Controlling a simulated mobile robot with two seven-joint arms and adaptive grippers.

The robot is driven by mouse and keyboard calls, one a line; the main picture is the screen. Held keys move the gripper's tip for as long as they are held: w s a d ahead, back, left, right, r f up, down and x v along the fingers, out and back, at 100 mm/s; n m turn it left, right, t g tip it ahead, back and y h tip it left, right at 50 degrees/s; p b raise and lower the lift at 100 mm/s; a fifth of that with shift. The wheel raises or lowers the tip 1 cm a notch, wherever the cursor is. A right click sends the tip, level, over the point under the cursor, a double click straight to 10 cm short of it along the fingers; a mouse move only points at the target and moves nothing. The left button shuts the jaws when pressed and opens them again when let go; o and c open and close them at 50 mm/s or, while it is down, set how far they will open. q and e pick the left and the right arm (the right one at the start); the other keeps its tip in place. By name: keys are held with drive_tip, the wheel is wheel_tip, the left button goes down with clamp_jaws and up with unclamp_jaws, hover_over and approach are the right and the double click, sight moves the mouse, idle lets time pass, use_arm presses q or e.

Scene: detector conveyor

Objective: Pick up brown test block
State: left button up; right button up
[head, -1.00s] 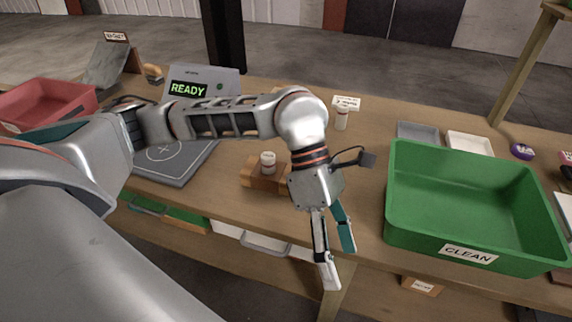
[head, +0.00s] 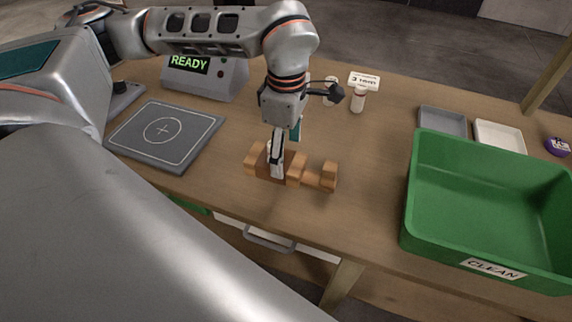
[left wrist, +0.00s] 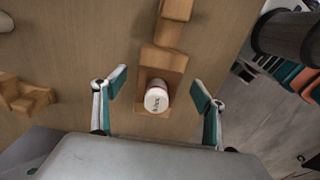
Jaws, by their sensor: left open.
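A brown wooden block piece (head: 295,168) with raised ends lies near the table's front edge; I take it as the brown test block. A white labelled cylinder (left wrist: 157,97) stands in its gap in the left wrist view, where the wood (left wrist: 164,60) continues above it. My left gripper (head: 285,153) points down over the block in the head view. Its fingers are open, and in the left wrist view (left wrist: 160,88) they stand either side of the cylinder without visible contact. In the head view the near finger hides most of the cylinder. My right gripper is not in view.
A green bin (head: 490,270) marked CLEAN stands to the right. A grey plate (head: 125,145) and a READY device (head: 215,85) are to the left. Table between block and bin is clear.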

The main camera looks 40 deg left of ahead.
sight(286, 160)
use_arm(q)
wheel_tip(286, 160, down, 4)
drive_tip(key=shift+f, duration=0.1)
drive_tip(key=shift+a, duration=0.1)
drive_tip(key=c, duration=1.3)
drive_tip(key=shift+c, duration=0.4)
drive_tip(key=shift+r, duration=0.2)
